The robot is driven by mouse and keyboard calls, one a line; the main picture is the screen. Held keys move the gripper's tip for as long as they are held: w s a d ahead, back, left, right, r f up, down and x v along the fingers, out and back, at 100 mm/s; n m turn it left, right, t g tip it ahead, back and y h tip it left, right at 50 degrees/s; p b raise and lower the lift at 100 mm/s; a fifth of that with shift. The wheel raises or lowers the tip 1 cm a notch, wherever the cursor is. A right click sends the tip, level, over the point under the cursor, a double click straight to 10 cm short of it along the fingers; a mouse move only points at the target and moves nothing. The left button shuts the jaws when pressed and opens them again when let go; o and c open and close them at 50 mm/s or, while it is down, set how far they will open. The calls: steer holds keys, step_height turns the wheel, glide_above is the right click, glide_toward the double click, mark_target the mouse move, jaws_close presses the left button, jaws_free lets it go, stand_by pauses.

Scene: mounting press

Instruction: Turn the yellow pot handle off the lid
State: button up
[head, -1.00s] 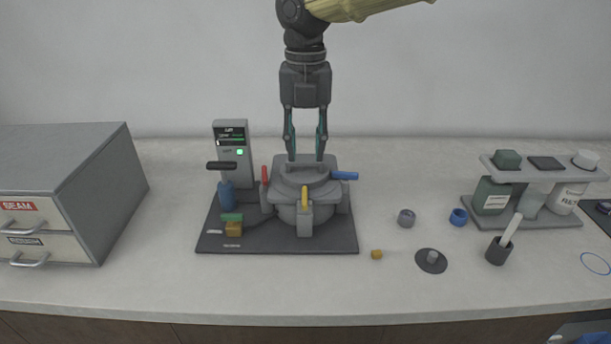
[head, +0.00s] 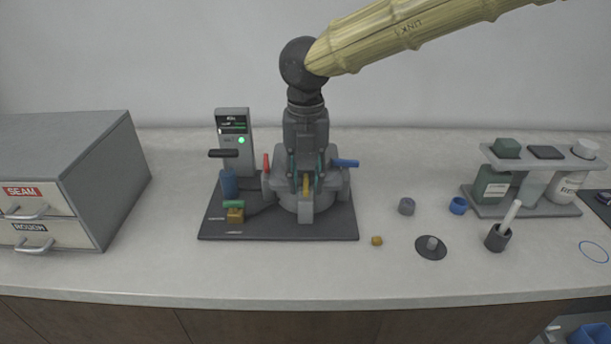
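The grey pot (head: 284,200) of the press stands on a dark base plate (head: 215,229). Its yellow handle (head: 306,185) is upright at the front. A red handle (head: 266,163) is on the left side and a blue handle (head: 345,163) on the right. My gripper (head: 306,181) points down at the front of the pot, with its fingers around or just in front of the yellow handle's upper part. The lid is mostly hidden behind my gripper. I cannot tell whether the fingers touch the handle or how far they are closed.
A control box (head: 234,140) with a green light and a blue cylinder (head: 228,184) under a black lever stand left of the pot. A drawer cabinet (head: 75,170) is far left. Small cups, a disc (head: 431,248) and a bottle rack (head: 530,207) are right.

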jaws_close()
steer(key=shift+r+p, duration=0.2)
steer(key=shift+p, duration=0.45)
steer(key=n+p, duration=0.2)
steer(key=p, duration=0.2)
steer(key=shift+r, duration=0.2)
steer(key=n+p, duration=0.3)
steer(key=p, duration=0.4)
steer(key=shift+n, duration=0.4)
steer(key=n+p, duration=0.6)
steer(key=p, duration=0.6)
steer(key=shift+n, duration=0.4)
steer(key=n+p, duration=0.3)
steer(key=p, duration=0.2)
steer(key=shift+f, duration=0.15)
steer(key=shift+f+n+p, duration=0.1)
steer(key=shift+n+p, duration=0.85)
steer(key=shift+n, duration=0.05)
steer(key=shift+w+f, duration=0.1)
